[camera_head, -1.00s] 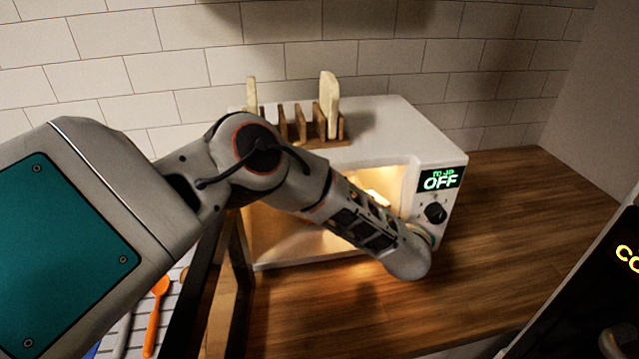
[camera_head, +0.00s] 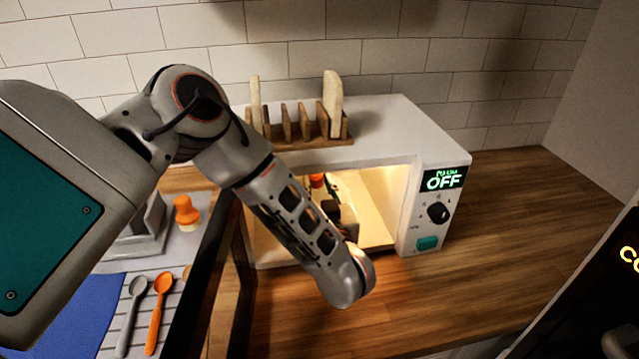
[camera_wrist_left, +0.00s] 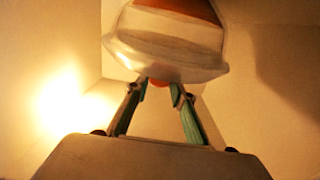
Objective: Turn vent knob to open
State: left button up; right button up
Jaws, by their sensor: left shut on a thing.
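My left gripper (camera_head: 333,200) is inside the lit oven (camera_head: 398,195), partly hidden behind my own arm. In the left wrist view, the fingertips of my left gripper (camera_wrist_left: 161,88) close on a small orange-red knob (camera_wrist_left: 160,82). Right behind this knob is a pale, translucent rounded piece, seemingly the lid of a container (camera_wrist_left: 165,50) with orange-brown in it. In the head view an orange-red spot (camera_head: 317,180) shows at the fingertips. Whether the knob is open or closed cannot be told. My right gripper is not in view.
The oven's front has a black dial (camera_head: 438,212), a teal button (camera_head: 428,243) and a display (camera_head: 444,179) reading OFF. A wooden toast rack (camera_head: 304,125) with bread stands on top. The open door (camera_head: 228,290) is at the left. The counter (camera_head: 520,210) at right is clear.

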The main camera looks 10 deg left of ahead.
pick_arm(q)
jog(key=shift+a+m+t+h, duration=0.1)
jog(key=shift+m+t+h, duration=0.2)
jog(key=shift+h, duration=0.3)
jog(key=o, duration=1.1)
jog(key=shift+s, duration=0.1)
jog(key=shift+v, duration=3.65)
